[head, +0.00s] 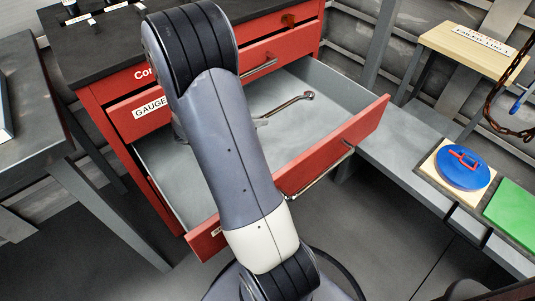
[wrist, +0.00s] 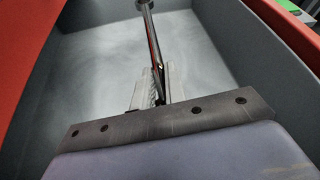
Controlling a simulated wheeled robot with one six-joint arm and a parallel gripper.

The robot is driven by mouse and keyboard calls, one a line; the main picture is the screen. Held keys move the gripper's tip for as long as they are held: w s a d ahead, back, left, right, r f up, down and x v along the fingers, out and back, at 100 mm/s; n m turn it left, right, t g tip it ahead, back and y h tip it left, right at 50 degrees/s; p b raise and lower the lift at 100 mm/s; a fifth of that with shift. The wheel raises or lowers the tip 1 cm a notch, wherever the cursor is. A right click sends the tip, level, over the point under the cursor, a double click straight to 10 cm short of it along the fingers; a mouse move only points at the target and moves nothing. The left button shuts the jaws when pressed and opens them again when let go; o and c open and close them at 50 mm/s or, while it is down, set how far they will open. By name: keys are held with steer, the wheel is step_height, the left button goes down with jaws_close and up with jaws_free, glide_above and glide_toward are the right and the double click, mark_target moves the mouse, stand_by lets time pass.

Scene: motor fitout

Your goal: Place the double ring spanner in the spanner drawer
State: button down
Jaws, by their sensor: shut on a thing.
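The double ring spanner (head: 290,103) is a shiny metal bar with a ring at its visible end. It shows in the head view to the right of my arm, over the inside of an open red drawer (head: 352,135). In the wrist view my gripper (wrist: 158,82) is shut on the spanner (wrist: 153,35), which points away from me between the fingers. The drawer's grey walls (wrist: 262,65) surround it there. The spanner's near end is hidden. I cannot tell whether the spanner touches the drawer floor. The drawer's label is mostly hidden by my arm.
The red cabinet (head: 100,130) has a shut drawer with a "GAUGE" label (head: 150,106) above the open one. A dark table (head: 40,90) stands at the left. A grey bench at the right holds a blue lid (head: 464,172) and a green block (head: 515,212).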

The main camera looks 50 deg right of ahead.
step_height(320, 180, down, 10)
steer(key=b, duration=0.3)
steer(key=shift+f, duration=0.15)
steer(key=shift+f, duration=0.1)
steer(key=c, duration=1.9)
jaws_free()
steer(key=shift+f, duration=0.1)
steer(key=o, duration=0.4)
steer(key=shift+o, duration=0.2)
steer(key=shift+r, duration=0.25)
steer(key=p+v, duration=0.1)
steer(key=v, duration=0.6)
steer(key=shift+w+a+r+p, duration=0.1)
steer(key=shift+w+a+p, duration=0.05)
steer(key=shift+a+p, duration=0.15)
